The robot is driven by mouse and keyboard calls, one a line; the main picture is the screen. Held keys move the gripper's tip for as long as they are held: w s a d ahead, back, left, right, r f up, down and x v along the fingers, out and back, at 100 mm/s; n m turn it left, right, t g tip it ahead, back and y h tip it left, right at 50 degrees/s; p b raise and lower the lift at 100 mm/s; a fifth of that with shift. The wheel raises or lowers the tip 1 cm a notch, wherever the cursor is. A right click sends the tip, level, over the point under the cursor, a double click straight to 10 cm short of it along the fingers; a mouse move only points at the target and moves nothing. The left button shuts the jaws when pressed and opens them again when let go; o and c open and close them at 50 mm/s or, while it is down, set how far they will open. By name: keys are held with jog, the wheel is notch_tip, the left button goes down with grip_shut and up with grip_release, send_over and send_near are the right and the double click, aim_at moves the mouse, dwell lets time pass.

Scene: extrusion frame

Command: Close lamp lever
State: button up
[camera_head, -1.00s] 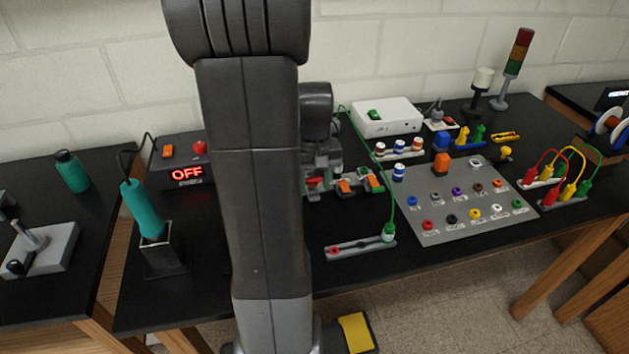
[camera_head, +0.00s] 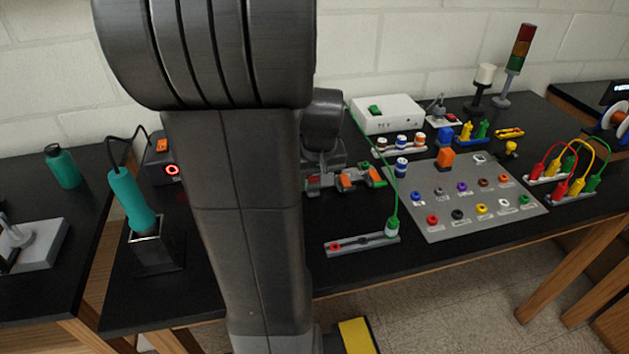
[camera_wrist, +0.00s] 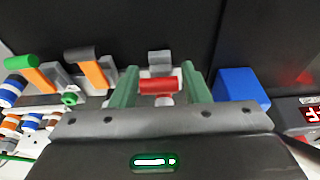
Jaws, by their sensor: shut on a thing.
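A row of levers (camera_head: 345,181) stands on the black table, right of my arm in the head view. In the wrist view, the red lever (camera_wrist: 160,85) lies between the two green fingers of my gripper (camera_wrist: 162,88), which is shut on it. A grey block (camera_wrist: 160,58) shows just beyond the red lever. Two more levers stand to the left: one with a green end (camera_wrist: 20,62) and one with a dark grey end (camera_wrist: 80,54), both with orange arms. No readable label tells which lever is the lamp's. In the head view my arm hides the fingers.
A blue block (camera_wrist: 243,86) sits close right of my gripper. A white box (camera_head: 388,114) stands behind the levers, and a grey button board (camera_head: 465,222) lies to the right. A green cable (camera_head: 377,155) runs to a grey strip (camera_head: 345,246) in front.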

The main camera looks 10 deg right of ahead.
jog(key=o, duration=0.9)
jog(key=shift+r, duration=0.1)
jog(key=p+v, duration=0.1)
jog(key=v, duration=1.2)
jog(key=shift+s+r, duration=0.1)
jog(key=shift+r, duration=0.2)
jog(key=shift+c, duration=0.3)
